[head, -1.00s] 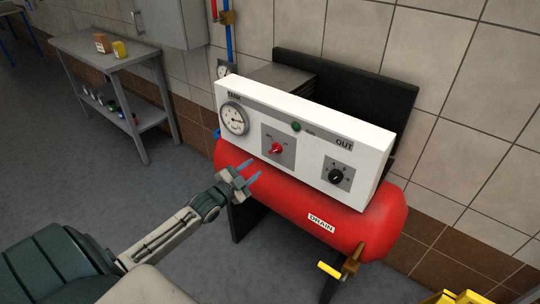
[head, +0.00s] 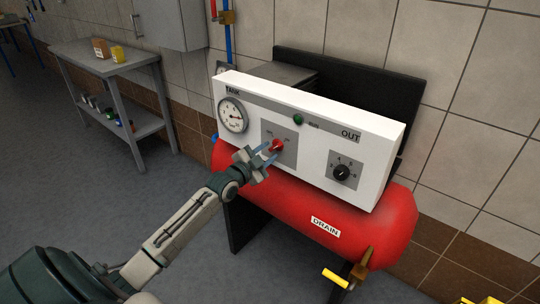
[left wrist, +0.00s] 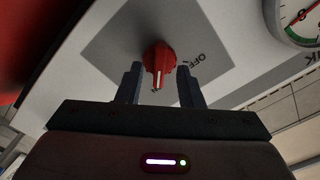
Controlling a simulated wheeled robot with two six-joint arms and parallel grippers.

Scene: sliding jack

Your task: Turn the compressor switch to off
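The compressor switch is a red knob (head: 277,146) on a grey square plate (head: 291,151) on the white panel front. It also shows in the left wrist view (left wrist: 158,62), where its white mark points down toward my gripper and away from the OFF label (left wrist: 207,62). My left gripper (head: 268,155) is at the knob. In the left wrist view its two fingers (left wrist: 158,88) are open, one on each side of the knob, with gaps visible. The knob's tip reaches in between the fingers. My right gripper is not in view.
The white panel (head: 313,105) also carries a tank gauge (head: 232,115), a green lamp (head: 299,119) and a black OUT knob (head: 341,172). Below is the red tank (head: 380,222) with a yellow-handled drain valve (head: 336,277). A grey workbench (head: 110,65) stands at the left.

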